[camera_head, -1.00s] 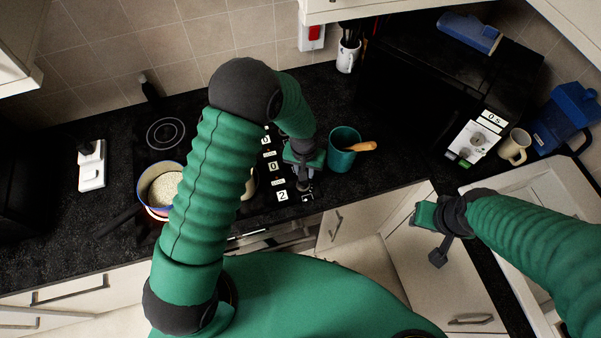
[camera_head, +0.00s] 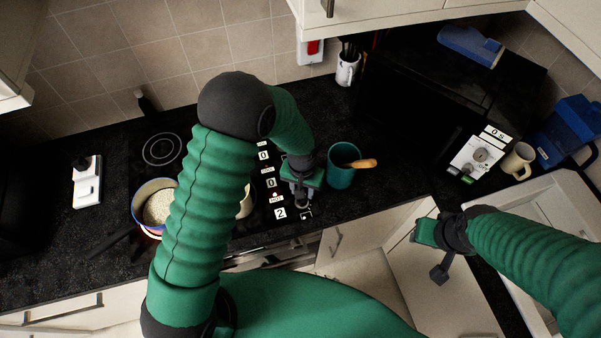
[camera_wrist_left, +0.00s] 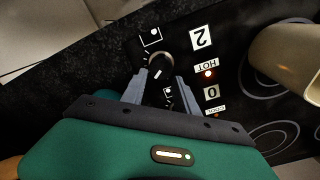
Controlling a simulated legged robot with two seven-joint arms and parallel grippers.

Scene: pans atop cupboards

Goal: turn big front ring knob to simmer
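The front ring knob (camera_wrist_left: 160,63) is a round, silver-edged dial at the front end of the black hob control strip. A label showing 2 (camera_wrist_left: 201,38) is beside it, with a HOT label and lit red light (camera_wrist_left: 208,74). My left gripper (camera_wrist_left: 162,76) is over the strip, its two grey fingers apart with the knob between and just beyond the tips. I cannot tell whether they touch it. In the head view the left gripper (camera_head: 302,198) partly covers the knob area. My right gripper (camera_head: 436,252) is away over the lower cupboards at right; its finger opening is unclear.
A pan of pale contents (camera_head: 157,207) stands on a ring at left, partly behind my left arm. A teal mug (camera_head: 341,177) with a wooden-handled item is close right of my left gripper. A black microwave (camera_head: 440,95) stands at back right.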

